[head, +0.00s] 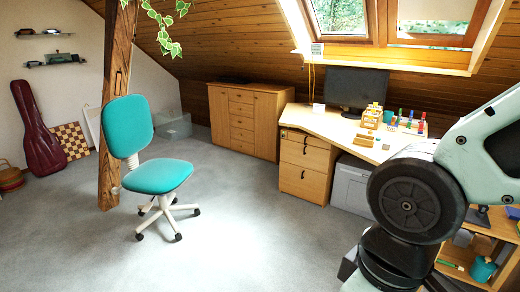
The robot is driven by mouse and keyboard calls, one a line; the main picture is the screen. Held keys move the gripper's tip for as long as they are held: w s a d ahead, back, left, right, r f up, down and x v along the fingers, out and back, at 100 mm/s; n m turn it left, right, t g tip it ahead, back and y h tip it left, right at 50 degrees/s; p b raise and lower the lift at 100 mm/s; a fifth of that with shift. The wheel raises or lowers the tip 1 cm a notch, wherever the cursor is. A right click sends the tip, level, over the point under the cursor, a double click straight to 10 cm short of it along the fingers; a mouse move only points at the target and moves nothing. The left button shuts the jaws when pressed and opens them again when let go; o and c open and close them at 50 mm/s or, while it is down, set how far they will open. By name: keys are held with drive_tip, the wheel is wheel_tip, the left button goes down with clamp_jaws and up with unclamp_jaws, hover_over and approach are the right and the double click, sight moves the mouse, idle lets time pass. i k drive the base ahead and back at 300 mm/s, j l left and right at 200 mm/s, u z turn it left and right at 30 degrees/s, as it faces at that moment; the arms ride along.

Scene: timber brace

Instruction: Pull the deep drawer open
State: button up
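The wooden drawer unit (306,165) stands under the left end of the desk in the head view. Its deep drawer (303,183) is the tall bottom front, below shallower drawer fronts (305,153). The deep drawer looks shut, its front level with the unit. A small dark handle or lock shows near the upper edges of the fronts, too small to tell. My arm fills the right side of the picture, in front of the desk's right part. My gripper is not in view, so its state does not show.
A teal swivel chair (155,170) stands on the carpet beside a timber post (117,100). Open grey carpet (240,220) lies before the drawers. A grey box (350,186) stands right of them. The desk (330,124) holds a monitor (356,88) and small items.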

sight(308, 184)
drive_tip(key=i, duration=2.15)
drive_tip(key=i+z, duration=0.1)
drive_tip(key=i, duration=0.95)
drive_tip(key=i+j, duration=0.2)
drive_tip(key=i, duration=0.9)
